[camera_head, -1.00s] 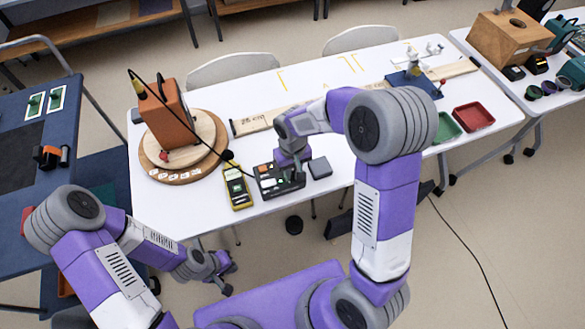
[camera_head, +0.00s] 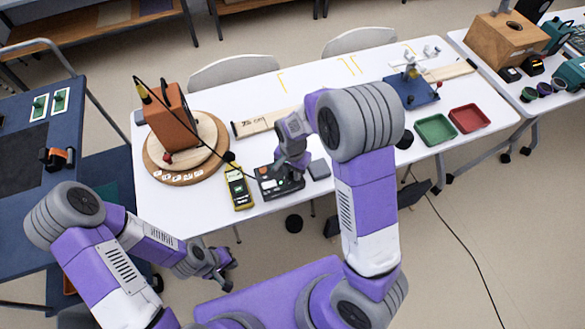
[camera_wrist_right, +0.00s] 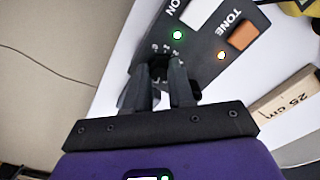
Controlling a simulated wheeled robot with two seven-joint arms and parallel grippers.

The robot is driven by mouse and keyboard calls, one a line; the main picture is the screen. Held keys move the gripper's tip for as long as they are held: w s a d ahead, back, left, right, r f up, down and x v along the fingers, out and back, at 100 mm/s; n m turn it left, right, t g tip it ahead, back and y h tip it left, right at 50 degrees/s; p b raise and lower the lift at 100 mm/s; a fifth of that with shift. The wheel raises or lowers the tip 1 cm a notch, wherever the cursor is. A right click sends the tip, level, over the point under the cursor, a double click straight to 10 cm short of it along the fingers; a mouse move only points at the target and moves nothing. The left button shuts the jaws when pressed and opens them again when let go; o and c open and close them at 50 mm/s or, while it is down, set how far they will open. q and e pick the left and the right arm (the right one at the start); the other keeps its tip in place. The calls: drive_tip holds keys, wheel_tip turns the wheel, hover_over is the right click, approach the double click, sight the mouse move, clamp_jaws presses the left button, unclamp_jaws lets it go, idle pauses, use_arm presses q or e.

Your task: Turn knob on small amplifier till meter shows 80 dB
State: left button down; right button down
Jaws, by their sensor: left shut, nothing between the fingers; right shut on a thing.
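The small amplifier (camera_head: 268,190) is a dark box near the front edge of the white table. In the right wrist view its panel (camera_wrist_right: 205,45) has a TONE label, an orange button, a white switch and lit lamps. My right gripper (camera_head: 291,176) is over the amplifier's right part, pointing down. In the wrist view its fingers are shut on the black knob (camera_wrist_right: 160,66), which they partly hide. The yellow meter (camera_head: 238,188) lies left of the amplifier; its reading is too small to make out. My left gripper (camera_head: 224,268) is shut and empty, off the table's front edge.
An orange-brown speaker (camera_head: 171,122) stands on a round wooden base (camera_head: 198,172), with a cable running towards the meter. A wooden 25 cm bar (camera_head: 262,123) lies behind the amplifier. A dark grey block (camera_head: 319,169) sits right of it. Green (camera_head: 436,129) and red (camera_head: 469,118) trays are farther right.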

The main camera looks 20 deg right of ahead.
sight(292, 174)
drive_tip(key=shift+m, duration=0.6)
drive_tip(key=shift+p, duration=0.3)
drive_tip(key=c, duration=1)
unclamp_jaws()
drive_tip(key=shift+o, duration=0.2)
wheel_tip(292, 174, up, 8)
drive_tip(key=shift+f+p, duration=0.2)
drive_tip(key=shift+p, duration=1)
